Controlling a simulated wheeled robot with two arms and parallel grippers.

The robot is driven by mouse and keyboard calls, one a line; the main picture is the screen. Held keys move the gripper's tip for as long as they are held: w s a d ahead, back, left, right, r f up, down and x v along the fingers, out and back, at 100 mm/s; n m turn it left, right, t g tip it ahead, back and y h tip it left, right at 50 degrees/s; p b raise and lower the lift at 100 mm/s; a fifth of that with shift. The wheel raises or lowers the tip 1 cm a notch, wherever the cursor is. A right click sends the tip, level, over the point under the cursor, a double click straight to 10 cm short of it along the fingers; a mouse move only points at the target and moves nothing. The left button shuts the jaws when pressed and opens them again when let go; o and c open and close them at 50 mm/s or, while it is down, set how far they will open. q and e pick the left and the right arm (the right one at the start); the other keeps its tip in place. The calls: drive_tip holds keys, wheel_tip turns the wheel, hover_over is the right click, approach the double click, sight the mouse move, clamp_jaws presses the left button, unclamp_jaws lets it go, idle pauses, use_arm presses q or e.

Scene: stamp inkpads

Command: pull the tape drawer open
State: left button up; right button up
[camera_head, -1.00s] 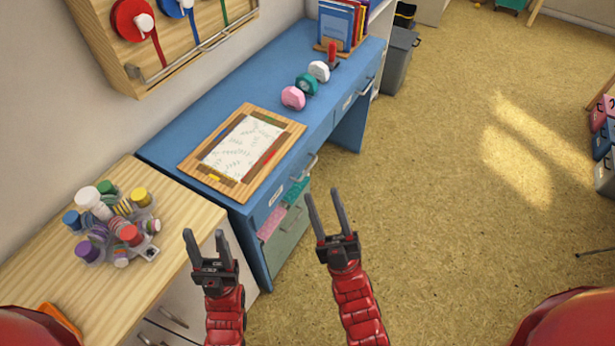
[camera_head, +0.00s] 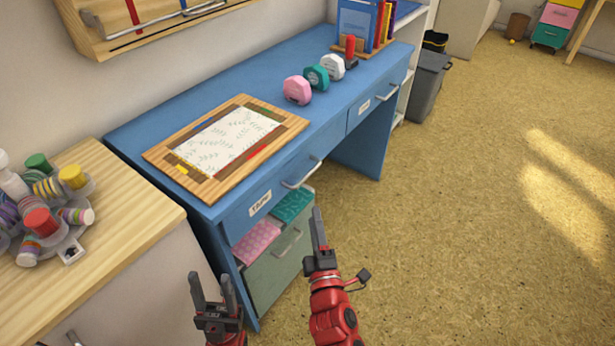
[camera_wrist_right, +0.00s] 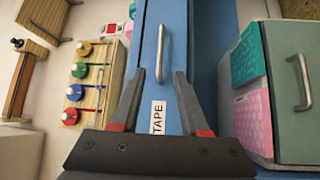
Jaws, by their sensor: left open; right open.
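The tape drawer (camera_head: 265,199) is the left drawer of the blue desk. It is shut, with a label reading TAPE and a silver bar handle (camera_head: 302,173). In the right wrist view the handle (camera_wrist_right: 161,55) lies beyond the fingertips, and the label shows between the fingers. My right gripper (camera_head: 318,232) is open and empty, in front of the desk and apart from the handle; it also shows in the right wrist view (camera_wrist_right: 158,88). My left gripper (camera_head: 212,290) is open and empty, lower and further left, near the desk's front left corner.
A green cabinet drawer (camera_head: 278,265) with pink and teal sheets sits under the tape drawer. A wooden counter (camera_head: 130,215) stands left. The floor at right is clear.

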sight(307, 174)
drive_tip(key=w, duration=0.4)
drive_tip(key=w+a+r, duration=0.1)
drive_tip(key=w, duration=0.4)
drive_tip(key=w+a, duration=0.1)
drive_tip(key=w, duration=0.3)
drive_tip(key=shift+w+r, duration=0.3)
drive_tip(key=shift+r, duration=0.05)
drive_tip(key=shift+c, duration=0.2)
clamp_jaws()
idle(0.5)
